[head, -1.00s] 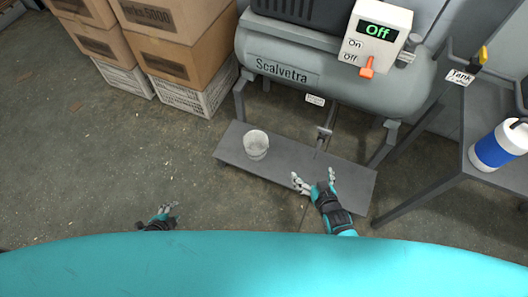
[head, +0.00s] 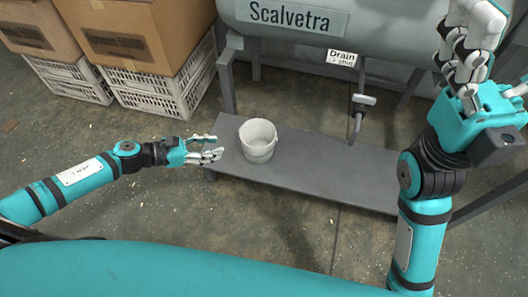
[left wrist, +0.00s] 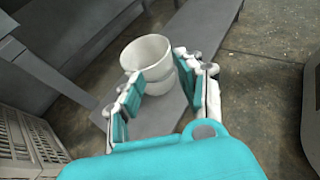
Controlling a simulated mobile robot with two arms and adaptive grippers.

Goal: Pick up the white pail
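The white pail (head: 258,141) stands upright on the low grey shelf under the tank, near its left end. In the left wrist view the pail (left wrist: 148,56) is just beyond and between my open fingers. My left gripper (head: 213,148) comes in from the left, just short of the pail, with its fingers apart and nothing between them. My right gripper (head: 497,70) is raised at the upper right, its fingers pointing up and spread, with nothing seen in it.
The grey shelf (head: 330,181) is bare right of the pail. A drain valve (head: 361,105) hangs below the grey tank (head: 360,30). The tank's leg (head: 226,85) rises behind the shelf's left end. Cardboard boxes (head: 130,40) on crates (head: 165,92) stand at the back left.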

